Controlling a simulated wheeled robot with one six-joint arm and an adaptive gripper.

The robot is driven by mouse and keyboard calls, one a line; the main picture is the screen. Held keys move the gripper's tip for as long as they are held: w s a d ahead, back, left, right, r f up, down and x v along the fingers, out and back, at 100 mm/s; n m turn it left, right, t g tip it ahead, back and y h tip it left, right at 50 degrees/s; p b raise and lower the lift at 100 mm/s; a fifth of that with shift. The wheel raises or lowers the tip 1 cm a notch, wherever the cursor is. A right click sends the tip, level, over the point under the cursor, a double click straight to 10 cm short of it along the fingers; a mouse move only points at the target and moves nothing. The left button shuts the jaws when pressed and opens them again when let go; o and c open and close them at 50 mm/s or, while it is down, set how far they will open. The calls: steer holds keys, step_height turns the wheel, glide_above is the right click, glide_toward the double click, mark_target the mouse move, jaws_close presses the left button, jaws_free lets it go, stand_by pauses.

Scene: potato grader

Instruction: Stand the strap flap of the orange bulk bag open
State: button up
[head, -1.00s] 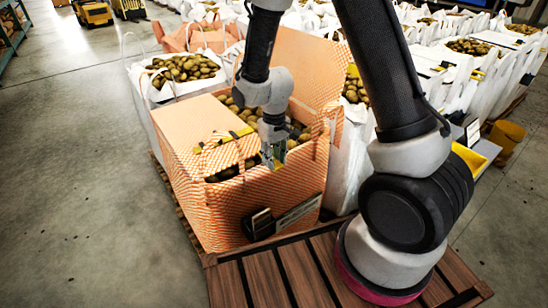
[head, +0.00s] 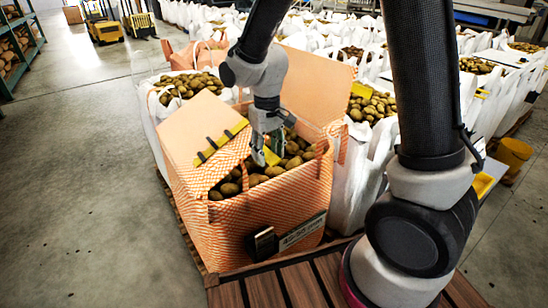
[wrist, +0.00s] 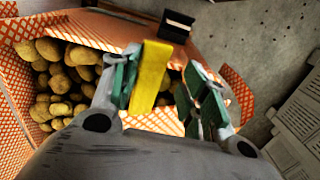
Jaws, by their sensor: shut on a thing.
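The orange bulk bag (head: 262,218) stands on a pallet, its top open onto potatoes (head: 290,160). An orange flap (head: 190,122) with a yellow strip and black bars slopes over its left side. Another orange panel (head: 318,85) stands upright at the back. My gripper (head: 266,150) is over the bag's opening, shut on a yellow tab (head: 271,157). In the wrist view my gripper (wrist: 160,92) has the yellow tab (wrist: 150,75) between its green-padded fingers, close against the left one. What the tab joins to is hidden.
White bags of potatoes (head: 365,150) stand close on the right, with another (head: 185,88) behind. A black box and a label plate (head: 302,232) are on the bag's front. A wooden deck (head: 290,285) lies in front. The floor (head: 80,190) on the left is clear.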

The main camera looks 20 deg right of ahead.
steer(key=shift+o, duration=0.7)
steer(key=shift+s+a+r, duration=0.3)
steer(key=shift+a, duration=0.3)
steer(key=o, duration=1)
steer(key=shift+w+d+r, duration=0.1)
steer(key=shift+r, duration=1.95)
steer(key=shift+w+d+r, duration=0.1)
steer(key=shift+r, duration=1.95)
